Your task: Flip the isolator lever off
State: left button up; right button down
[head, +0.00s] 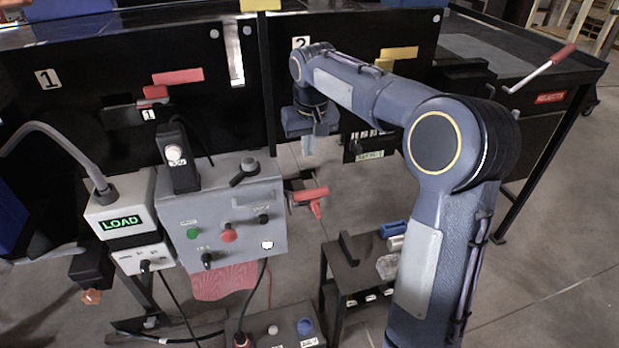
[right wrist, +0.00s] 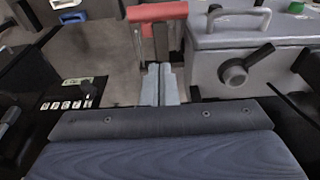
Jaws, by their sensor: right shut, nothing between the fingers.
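A red-handled lever (head: 311,194) sticks out from the right side of the grey control box (head: 225,225); I take it for the isolator lever. In the right wrist view the red handle (right wrist: 157,12) lies across the top, beyond my fingertips. My right gripper (head: 308,147) points down above and behind the lever in the head view. In the right wrist view its two grey fingers (right wrist: 160,84) are together and empty, apart from the handle. My left gripper is not in view.
A black rotary handle (head: 245,172) sits on top of the control box, with buttons on its front. A box reading LOAD (head: 121,223) stands to its left. Black panels (head: 130,100) stand behind. A small black stand (head: 365,262) holds small items below my right arm.

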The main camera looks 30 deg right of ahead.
send_over(304, 195)
jog(key=w+d, duration=0.3)
notch_tip(304, 195, down, 6)
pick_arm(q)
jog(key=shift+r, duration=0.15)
pick_arm(e)
jog(key=shift+s+a+f, duration=0.2)
jog(key=shift+s+f, duration=0.25)
jog(key=shift+f, duration=0.25)
jog(key=shift+s+a+f, duration=0.15)
jog(key=shift+s+f, duration=0.3)
jog(key=shift+f, duration=0.25)
